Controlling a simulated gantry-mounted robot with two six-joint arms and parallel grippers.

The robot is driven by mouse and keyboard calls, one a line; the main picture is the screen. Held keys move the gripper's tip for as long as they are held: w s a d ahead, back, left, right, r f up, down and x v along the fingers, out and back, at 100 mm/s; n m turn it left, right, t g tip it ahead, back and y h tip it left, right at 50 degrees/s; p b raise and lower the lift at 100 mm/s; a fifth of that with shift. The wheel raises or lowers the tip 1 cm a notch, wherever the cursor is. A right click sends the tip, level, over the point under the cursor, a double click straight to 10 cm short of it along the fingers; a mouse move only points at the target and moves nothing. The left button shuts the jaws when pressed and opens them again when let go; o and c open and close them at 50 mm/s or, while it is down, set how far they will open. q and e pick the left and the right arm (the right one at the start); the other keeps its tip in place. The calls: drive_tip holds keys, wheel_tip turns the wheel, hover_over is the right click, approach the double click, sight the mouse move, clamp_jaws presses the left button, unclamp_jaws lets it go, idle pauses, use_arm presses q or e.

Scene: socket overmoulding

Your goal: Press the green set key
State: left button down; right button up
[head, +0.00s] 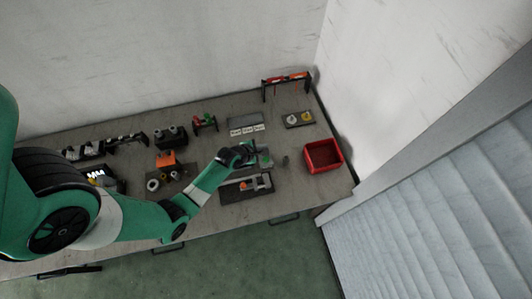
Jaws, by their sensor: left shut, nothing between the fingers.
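My left arm reaches in from the left, and its gripper (250,152) is low over the middle right of the bench. The gripper is shut and empty. A small grey-green plate (265,159) lies just right of the gripper, partly hidden by it. I cannot make out a separate green set key there; it is too small or covered by the gripper. Whether the fingertips touch anything cannot be told. My right gripper is not in view.
A red bin (323,156) stands at the bench's right end. A dark fixture with a grey clamp (246,187) lies in front of the gripper. White labelled blocks (247,130) lie behind it. An orange block (166,158) and rings are left. A wall closes off the back.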

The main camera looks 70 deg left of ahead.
use_arm(q)
drive_tip(key=b, duration=0.8)
hover_over(264, 161)
wheel_tip(264, 161, down, 8)
drive_tip(key=shift+a+r, duration=0.1)
drive_tip(key=shift+a, duration=0.05)
drive_tip(key=shift+f, duration=0.5)
idle(1.0)
drive_tip(key=shift+f+b, duration=0.4)
drive_tip(key=shift+f+b, duration=0.35)
drive_tip(key=shift+f, duration=0.15)
idle(0.4)
drive_tip(key=shift+r, duration=0.1)
drive_tip(key=shift+r+p, duration=0.8)
drive_tip(key=shift+p, duration=0.2)
